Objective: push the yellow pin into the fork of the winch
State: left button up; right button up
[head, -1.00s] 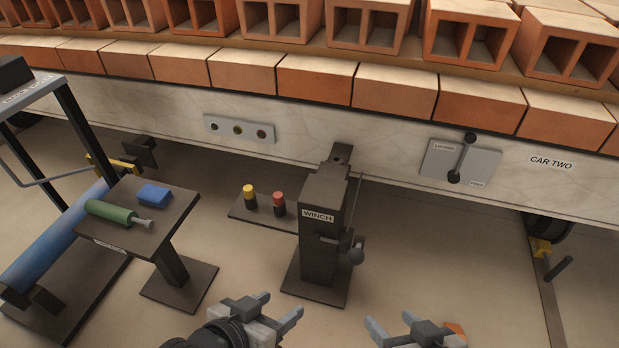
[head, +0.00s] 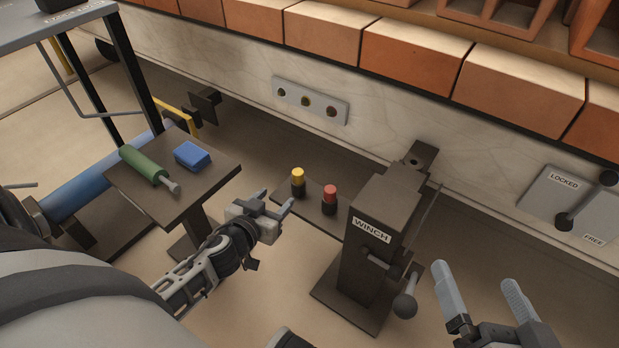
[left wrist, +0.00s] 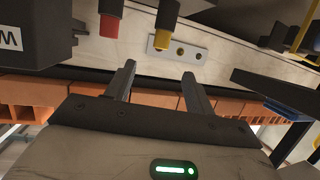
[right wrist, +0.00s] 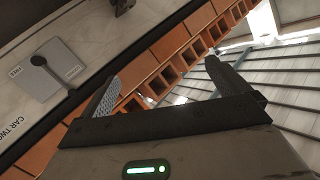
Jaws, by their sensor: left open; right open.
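The yellow pin (head: 298,176) stands upright in a dark holder on a low dark shelf beside the winch, next to a red pin (head: 329,194). The dark winch post (head: 375,240) carries a crank with a ball knob, and its fork (head: 413,160) shows at the top near the wall. My left gripper (head: 275,201) is open and empty, just left of the yellow pin and apart from it. In the left wrist view the yellow pin (left wrist: 164,20) and red pin (left wrist: 109,26) show beyond the fingers. My right gripper (head: 485,285) is open and empty, right of the crank.
A small dark table (head: 200,200) at left bears a green cylinder tool (head: 142,163) and a blue block (head: 192,155). A plate with three holes (head: 311,100) is on the wall. A LOCKED/FREE lever plate (head: 565,205) is at right. Bricks line the top.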

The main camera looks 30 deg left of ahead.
aim_at(301, 171)
pick_arm(q)
jog(key=b+x, duration=0.2)
jog(key=x, duration=0.8)
jog(key=shift+w+a+b, duration=0.1)
jog(key=shift+w+b, duration=0.15)
jog(key=shift+b, duration=0.05)
jog(key=shift+w+f, duration=0.1)
jog(key=shift+w, duration=0.2)
jog(key=b+x, duration=0.1)
jog(key=x, duration=0.2)
jog(key=shift+w+a+f+b, duration=0.1)
jog(key=shift+w+f+b, duration=0.05)
jog(key=shift+w+b, duration=0.25)
jog(key=shift+w, duration=0.45)
jog(key=c, duration=1.1)
pick_arm(e)
jog(key=r+t, duration=0.1)
jog(key=w+r+n+t+y, duration=0.1)
jog(key=r, duration=0.1)
jog(key=w+r+t, duration=0.1)
jog(key=shift+r+y, duration=0.35)
jog(key=shift+y, duration=0.05)
